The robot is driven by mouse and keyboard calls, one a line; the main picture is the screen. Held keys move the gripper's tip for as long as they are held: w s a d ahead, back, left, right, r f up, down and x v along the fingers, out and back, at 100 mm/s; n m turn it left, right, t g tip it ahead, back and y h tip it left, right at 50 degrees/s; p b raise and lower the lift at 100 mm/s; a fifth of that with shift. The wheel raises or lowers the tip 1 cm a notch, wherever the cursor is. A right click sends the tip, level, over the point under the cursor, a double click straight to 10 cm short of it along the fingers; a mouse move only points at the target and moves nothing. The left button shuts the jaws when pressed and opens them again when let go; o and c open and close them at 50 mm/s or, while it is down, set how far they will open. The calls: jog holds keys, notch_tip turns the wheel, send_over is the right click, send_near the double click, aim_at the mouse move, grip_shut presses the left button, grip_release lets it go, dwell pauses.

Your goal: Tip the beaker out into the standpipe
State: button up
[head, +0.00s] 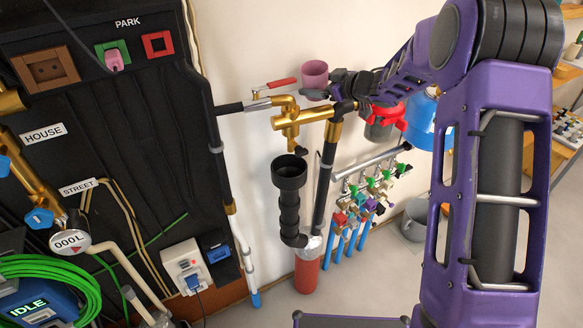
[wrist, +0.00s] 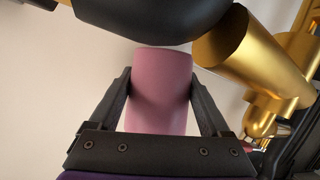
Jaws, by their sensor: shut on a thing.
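The pink beaker (head: 314,76) is up in the air beside the wall, above and slightly right of the standpipe. It looks about upright, and its contents cannot be made out. My gripper (head: 323,84) is shut on it; in the wrist view the pink beaker (wrist: 162,92) sits between the two dark fingers. The standpipe (head: 289,176) is a black ribbed pipe with a wide open cup at its top, below the brass fitting. The beaker is apart from the standpipe's mouth.
A brass valve (head: 290,120) with a red lever (head: 281,83) stands between beaker and standpipe. Brass pipework (wrist: 255,60) and a dark rounded shape (wrist: 150,18) are close in the wrist view. A small manifold (head: 365,190) with coloured taps is to the right.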

aim_at(327, 70)
jog(key=shift+w+d+f+m+g+y, duration=0.15)
jog(key=shift+w+f+m+g, duration=0.15)
jog(key=shift+f+m, duration=0.25)
jog(key=shift+w+d+f+m+g+y, duration=0.15)
jog(key=shift+w+f+m+g, duration=0.15)
jog(key=shift+f, duration=0.3)
notch_tip(327, 70, up, 6)
jog(key=shift+a+f, duration=0.1)
jog(key=shift+s, duration=0.1)
